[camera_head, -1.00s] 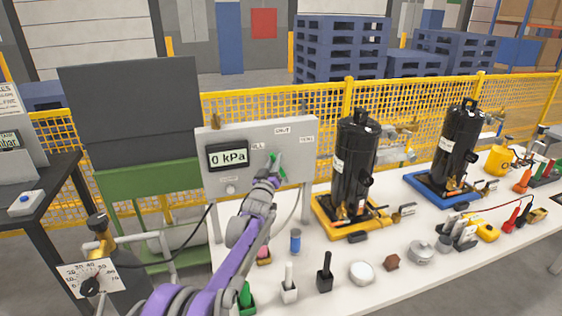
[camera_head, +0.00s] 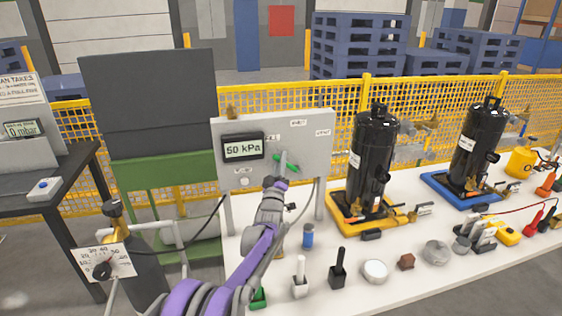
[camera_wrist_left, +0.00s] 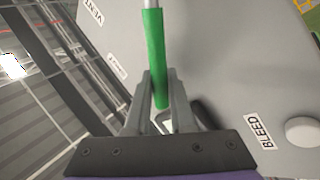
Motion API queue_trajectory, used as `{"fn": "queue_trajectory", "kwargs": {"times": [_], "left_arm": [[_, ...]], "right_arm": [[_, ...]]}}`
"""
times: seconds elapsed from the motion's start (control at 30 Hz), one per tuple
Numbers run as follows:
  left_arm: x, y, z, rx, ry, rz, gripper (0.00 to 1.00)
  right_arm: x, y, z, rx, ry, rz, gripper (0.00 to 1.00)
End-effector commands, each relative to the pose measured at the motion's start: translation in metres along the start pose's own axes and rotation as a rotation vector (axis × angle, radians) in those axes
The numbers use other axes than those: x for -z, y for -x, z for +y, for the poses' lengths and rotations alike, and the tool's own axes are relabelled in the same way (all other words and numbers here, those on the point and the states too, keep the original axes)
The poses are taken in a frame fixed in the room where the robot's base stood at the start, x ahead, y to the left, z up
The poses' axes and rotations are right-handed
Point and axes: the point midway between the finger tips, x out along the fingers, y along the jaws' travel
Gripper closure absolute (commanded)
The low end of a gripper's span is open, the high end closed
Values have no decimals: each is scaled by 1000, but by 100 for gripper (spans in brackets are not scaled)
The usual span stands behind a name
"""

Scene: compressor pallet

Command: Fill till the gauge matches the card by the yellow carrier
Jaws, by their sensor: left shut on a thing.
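The grey panel (camera_head: 318,165) has a gauge display (camera_head: 243,147) reading 50 kPa. Its green valve lever (camera_head: 288,162) sits between labels around it; SHUT is above, VENT to the right, and FILL is partly hidden. My left gripper (camera_head: 278,181) is shut on the lever; in the left wrist view the fingers (camera_wrist_left: 158,92) close around the lower part of the green handle (camera_wrist_left: 155,50). The yellow carrier (camera_head: 344,214) holds a black upright compressor (camera_head: 373,160) with a small white label. I cannot read any card beside it. My right gripper is not in view.
A blue carrier (camera_head: 447,192) with another black compressor (camera_head: 478,142) stands to the right. Several small items, among them a blue canister (camera_head: 308,236) and a white disc (camera_head: 374,271), lie on the white table (camera_head: 335,302).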

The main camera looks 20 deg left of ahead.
Motion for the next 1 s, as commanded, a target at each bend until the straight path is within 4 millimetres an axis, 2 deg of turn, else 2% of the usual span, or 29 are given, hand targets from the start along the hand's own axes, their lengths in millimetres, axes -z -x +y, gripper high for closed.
{"fn": "queue_trajectory", "kwargs": {"times": [0.23,0.27,0.3,0.67,0.77,1.0], "left_arm": [[0,0,0,0,-1,-1,100],[0,0,0,0,-1,-2,73],[0,0,0,0,-1,-2,66],[0,4,0,0,-1,-1,65],[-1,16,0,0,-1,-2,65],[-1,64,0,0,0,-2,65]], "right_arm": [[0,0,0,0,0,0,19],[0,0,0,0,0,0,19],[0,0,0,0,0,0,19],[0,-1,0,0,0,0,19],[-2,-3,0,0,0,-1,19],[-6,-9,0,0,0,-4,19]]}}
